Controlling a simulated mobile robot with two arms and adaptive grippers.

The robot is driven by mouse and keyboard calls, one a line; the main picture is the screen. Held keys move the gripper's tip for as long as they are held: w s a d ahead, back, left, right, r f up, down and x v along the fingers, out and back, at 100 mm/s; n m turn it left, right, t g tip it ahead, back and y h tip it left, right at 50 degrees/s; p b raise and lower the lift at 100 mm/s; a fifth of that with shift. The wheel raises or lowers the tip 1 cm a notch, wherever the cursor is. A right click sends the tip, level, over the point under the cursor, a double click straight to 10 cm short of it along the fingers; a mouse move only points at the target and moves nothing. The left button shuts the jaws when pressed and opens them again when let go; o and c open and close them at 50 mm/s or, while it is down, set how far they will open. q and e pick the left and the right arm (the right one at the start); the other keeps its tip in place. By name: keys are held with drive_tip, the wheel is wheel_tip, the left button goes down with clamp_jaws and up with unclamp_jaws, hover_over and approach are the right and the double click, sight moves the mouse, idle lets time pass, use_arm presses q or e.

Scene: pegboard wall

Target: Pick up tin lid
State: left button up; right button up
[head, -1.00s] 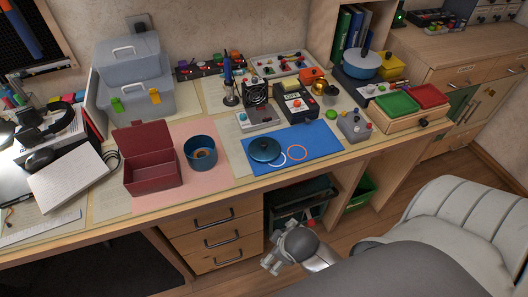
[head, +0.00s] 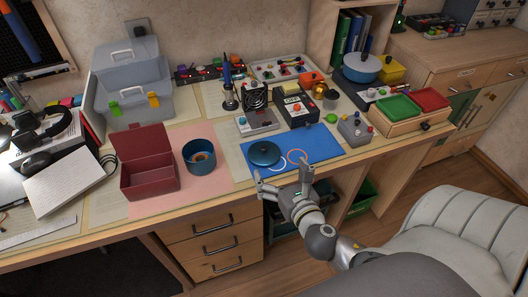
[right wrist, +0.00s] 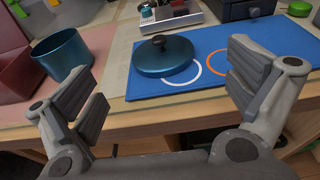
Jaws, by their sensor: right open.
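The tin lid (head: 264,153) is a round teal-blue disc with a dark knob. It lies on the blue mat (head: 318,143), partly over a white ring printed there. In the right wrist view the lid (right wrist: 165,58) sits ahead, between the spread fingers and beyond them. My right gripper (head: 280,175) is open and empty at the table's front edge, in front of the lid and not touching it. The matching blue tin (head: 188,157) stands open on the pink mat to the left, with something ring-shaped inside. My left gripper is not in view.
An open dark red box (head: 150,180) stands left of the tin. A grey device (head: 257,121) and a black box (head: 296,108) stand behind the lid. A grey box with knobs (head: 355,128) is at the mat's right. An orange ring (head: 297,163) on the mat is bare.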

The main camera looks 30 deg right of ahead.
sight(265, 149)
drive_tip(key=x, duration=1)
drive_tip(key=shift+w+a+f, duration=0.1)
drive_tip(key=shift+w+f, duration=0.15)
drive_tip(key=shift+w, duration=0.15)
drive_tip(key=c, duration=0.7)
drive_tip(key=shift+s, duration=0.1)
